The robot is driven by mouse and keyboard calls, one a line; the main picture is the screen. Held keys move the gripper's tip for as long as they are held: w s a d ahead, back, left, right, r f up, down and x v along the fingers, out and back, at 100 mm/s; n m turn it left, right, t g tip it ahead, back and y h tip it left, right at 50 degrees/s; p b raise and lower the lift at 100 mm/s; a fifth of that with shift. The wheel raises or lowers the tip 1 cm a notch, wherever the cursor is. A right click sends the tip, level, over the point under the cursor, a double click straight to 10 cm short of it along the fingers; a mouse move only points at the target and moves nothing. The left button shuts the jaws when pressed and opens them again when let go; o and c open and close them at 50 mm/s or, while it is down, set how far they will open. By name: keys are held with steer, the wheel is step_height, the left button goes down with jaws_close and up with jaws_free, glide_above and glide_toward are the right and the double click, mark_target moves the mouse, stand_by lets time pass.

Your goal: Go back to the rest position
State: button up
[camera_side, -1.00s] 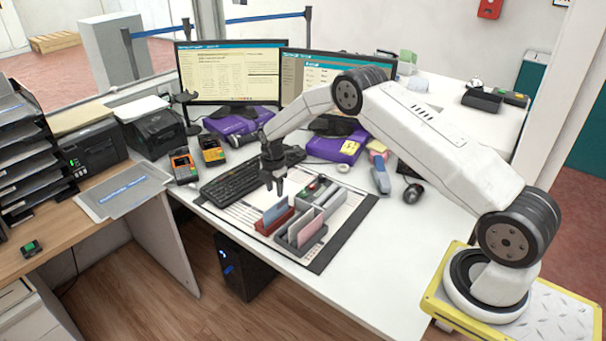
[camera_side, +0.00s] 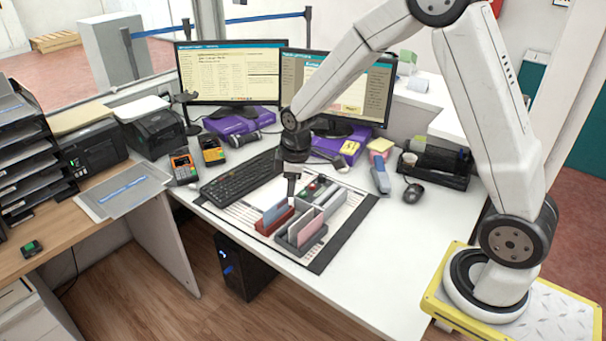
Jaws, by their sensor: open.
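My gripper (camera_side: 291,186) hangs pointing down above the organizer on the white desk, near the blue card. It is small and seen edge-on here, with nothing visible held in it. My arm rises high from its base at the right, with the elbow at the top edge of the picture. A grey organizer (camera_side: 322,226) with several compartments sits on a dark-edged mat (camera_side: 345,234). A blue card (camera_side: 275,212) stands in a red holder (camera_side: 268,226) at its left. A pink card (camera_side: 311,232) stands in the organizer's front part.
A black keyboard (camera_side: 240,178) lies left of my gripper. Two monitors (camera_side: 231,72) (camera_side: 345,88) stand behind. Card terminals (camera_side: 184,166) are at the left, a mouse (camera_side: 414,193) and black tray (camera_side: 434,165) at the right. The desk's front right is clear.

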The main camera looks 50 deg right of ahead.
steer(key=s+a+r+m, duration=0.1)
steer(key=s+m, duration=0.1)
steer(key=s, duration=0.3)
steer(key=s+a+m, duration=0.1)
steer(key=s+m, duration=0.1)
steer(key=s, duration=0.3)
steer(key=s+a+r+m+t, duration=0.1)
steer(key=s+m, duration=0.2)
steer(key=s, duration=0.2)
steer(key=shift+s+a+r, duration=0.25)
steer(key=shift+a+r, duration=0.05)
stand_by(0.5)
